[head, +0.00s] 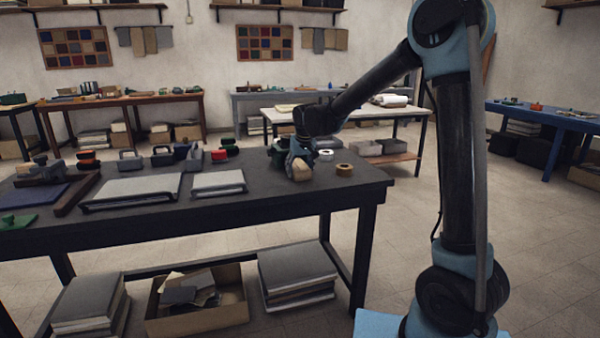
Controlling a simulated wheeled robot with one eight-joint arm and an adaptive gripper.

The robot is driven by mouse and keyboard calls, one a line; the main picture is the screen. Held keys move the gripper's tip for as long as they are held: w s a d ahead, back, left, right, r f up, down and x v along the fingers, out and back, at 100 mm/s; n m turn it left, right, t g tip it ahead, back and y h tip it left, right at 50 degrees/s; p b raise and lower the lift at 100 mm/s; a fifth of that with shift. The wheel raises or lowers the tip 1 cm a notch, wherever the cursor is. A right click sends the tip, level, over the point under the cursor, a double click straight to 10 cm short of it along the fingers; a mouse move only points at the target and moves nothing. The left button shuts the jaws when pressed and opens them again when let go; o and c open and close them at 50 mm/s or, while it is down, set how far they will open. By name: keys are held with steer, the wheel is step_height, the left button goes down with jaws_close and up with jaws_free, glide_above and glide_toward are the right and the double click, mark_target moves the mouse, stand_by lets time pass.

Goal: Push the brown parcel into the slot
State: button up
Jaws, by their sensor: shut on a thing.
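I cannot make out a slot in this view.
A tape roll (344,169) and a white roll (325,155) lie just right of my gripper. A grey-topped tray (218,182) and a larger one (133,188) lie to the left. Several small tools line the bench's back. Its right front corner is clear.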

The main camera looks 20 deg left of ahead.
steer(key=shift+w+a, duration=0.55)
steer(key=shift+w, duration=0.35)
steer(key=o, duration=1.4)
steer(key=shift+c, duration=0.2)
